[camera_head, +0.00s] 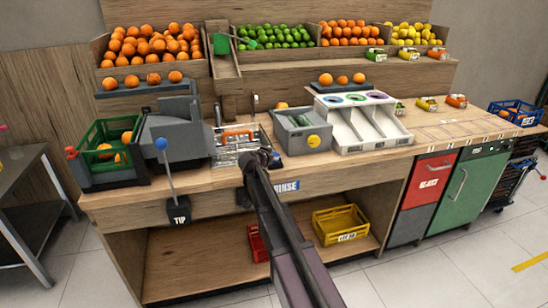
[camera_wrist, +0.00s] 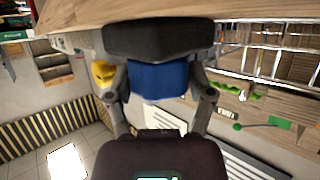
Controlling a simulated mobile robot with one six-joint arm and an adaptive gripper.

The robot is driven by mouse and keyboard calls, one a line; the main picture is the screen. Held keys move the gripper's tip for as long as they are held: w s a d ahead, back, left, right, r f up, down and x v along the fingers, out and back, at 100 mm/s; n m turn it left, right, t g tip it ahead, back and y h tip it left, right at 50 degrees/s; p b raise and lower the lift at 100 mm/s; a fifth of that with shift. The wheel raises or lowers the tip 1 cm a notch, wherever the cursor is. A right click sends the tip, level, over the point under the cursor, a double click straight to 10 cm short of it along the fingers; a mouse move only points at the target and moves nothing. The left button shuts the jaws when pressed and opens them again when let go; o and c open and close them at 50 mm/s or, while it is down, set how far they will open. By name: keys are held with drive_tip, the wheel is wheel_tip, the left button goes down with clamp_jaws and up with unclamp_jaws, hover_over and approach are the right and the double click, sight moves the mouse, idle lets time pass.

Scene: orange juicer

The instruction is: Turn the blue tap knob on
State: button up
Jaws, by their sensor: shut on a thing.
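The blue tap knob (camera_wrist: 158,80) fills the middle of the wrist view, with a dark grey block just above it. My gripper (camera_wrist: 157,88) has one finger on each side of the knob and is shut on it. In the head view my gripper (camera_head: 262,158) is at the counter's front edge, above the RINSE label (camera_head: 286,185). A small bit of blue (camera_head: 277,160) shows beside it there; my gripper and arm hide most of the knob.
A wire rack (camera_head: 236,138) stands behind my gripper. A grey box (camera_head: 303,128) with a yellow disc is to its right. A lever with a blue ball (camera_head: 161,143) and a green crate (camera_head: 104,142) are to the left. A yellow crate (camera_head: 341,224) sits on the lower shelf.

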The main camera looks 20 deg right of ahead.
drive_tip(key=shift+n+t+y, duration=0.3)
drive_tip(key=shift+n, duration=0.1)
drive_tip(key=shift+d+n+t+y, duration=0.1)
drive_tip(key=shift+n+t+y, duration=1)
drive_tip(key=shift+n+y, duration=0.6)
drive_tip(key=shift+w+n+t+y, duration=0.1)
drive_tip(key=shift+n+t+y, duration=0.5)
drive_tip(key=shift+n+y, duration=3.2)
drive_tip(key=shift+y, duration=0.6)
drive_tip(key=shift+w+d+n+g+y, duration=0.1)
drive_tip(key=shift+n+g+y, duration=0.9)
drive_tip(key=shift+n+y, duration=0.8)
drive_tip(key=shift+n+g+y, duration=1)
drive_tip(key=shift+n+y, duration=0.3)
drive_tip(key=shift+y, duration=0.1)
drive_tip(key=shift+s, duration=0.2)
